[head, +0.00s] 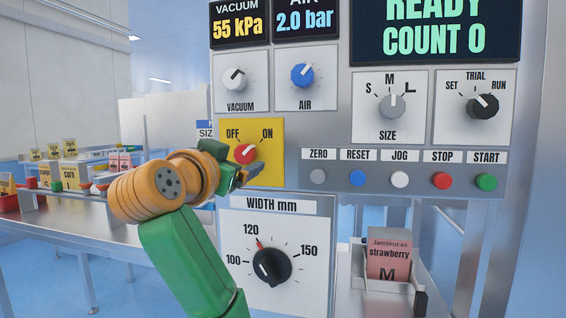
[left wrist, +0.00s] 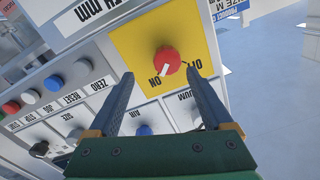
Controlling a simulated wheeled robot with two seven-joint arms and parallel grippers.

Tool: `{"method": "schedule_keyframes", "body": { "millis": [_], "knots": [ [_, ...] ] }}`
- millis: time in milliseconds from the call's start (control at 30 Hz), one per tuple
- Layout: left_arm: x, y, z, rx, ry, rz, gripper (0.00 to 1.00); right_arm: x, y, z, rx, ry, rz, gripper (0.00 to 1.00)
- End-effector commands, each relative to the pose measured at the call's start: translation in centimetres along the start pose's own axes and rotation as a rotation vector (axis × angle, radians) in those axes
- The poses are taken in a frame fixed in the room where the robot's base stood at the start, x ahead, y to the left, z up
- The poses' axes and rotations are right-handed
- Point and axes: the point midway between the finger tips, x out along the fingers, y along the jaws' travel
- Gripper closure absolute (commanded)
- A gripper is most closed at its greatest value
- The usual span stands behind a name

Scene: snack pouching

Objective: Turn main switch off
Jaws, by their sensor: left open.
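The main switch is a red knob (head: 244,153) on a yellow plate (head: 270,165) marked OFF at left and ON at right. Its white pointer is turned toward ON. The knob (left wrist: 167,60) also shows in the left wrist view, upside down, with its pointer toward ON. My right gripper is not in view.
A width dial (head: 271,267) sits below, vacuum (head: 235,79) and air (head: 302,75) knobs above. A row of buttons, including a blue one (head: 358,178), is to the right. A strawberry pouch (head: 388,256) stands at lower right. A side table (head: 75,224) is at left.

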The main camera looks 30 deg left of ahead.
Motion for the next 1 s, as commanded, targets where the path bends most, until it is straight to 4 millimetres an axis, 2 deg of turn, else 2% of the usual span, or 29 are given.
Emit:
{"method": "schedule_keyframes", "body": {
  "millis": [333, 467, 667, 900, 967, 1000],
  "knots": [
    [5.9, -0.1, -0.4, -0.001, -0.002, 0.002, 0.16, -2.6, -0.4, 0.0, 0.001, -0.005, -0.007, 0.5],
    [6.9, -0.1, -0.2, -0.001, 0.0, 0.001, 0.16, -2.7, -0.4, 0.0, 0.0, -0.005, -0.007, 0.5],
    [7.0, 0.0, -0.1, -0.001, 0.001, 0.0, 0.16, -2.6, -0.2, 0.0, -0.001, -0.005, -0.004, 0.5],
    [6.9, 0.0, -0.1, -0.001, 0.001, 0.0, 0.81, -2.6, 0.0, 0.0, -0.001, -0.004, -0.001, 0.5],
    [6.9, 0.0, -0.1, -0.001, 0.001, 0.0, 0.97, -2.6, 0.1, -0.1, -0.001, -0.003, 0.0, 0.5],
    [6.9, 0.0, -0.1, -0.001, 0.001, 0.0, 1.0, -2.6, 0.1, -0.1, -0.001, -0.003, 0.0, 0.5]
  ]
}}
